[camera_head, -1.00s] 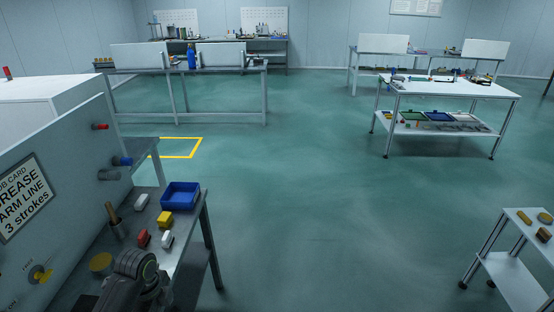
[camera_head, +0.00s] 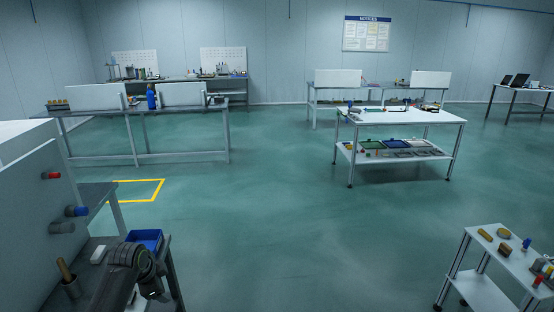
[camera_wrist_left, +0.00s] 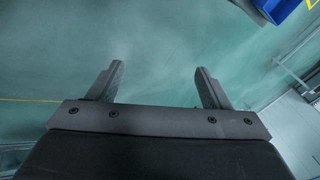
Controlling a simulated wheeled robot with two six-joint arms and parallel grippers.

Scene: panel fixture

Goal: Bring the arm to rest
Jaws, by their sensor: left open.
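My left arm comes in at the lower left of the head view, with its dark wrist end (camera_head: 150,284) over the front edge of the panel bench. In the left wrist view my left gripper (camera_wrist_left: 160,85) is open, its two dark fingers wide apart. Nothing is between them, only green floor beyond. My right gripper is in neither view.
The grey panel (camera_head: 30,215) with red and blue knobs stands at left. Its bench holds a blue bin (camera_head: 146,237), a white block (camera_head: 98,254) and a cup with a wooden handle (camera_head: 70,284). A small cart (camera_head: 475,290) stands at lower right. The middle floor is clear.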

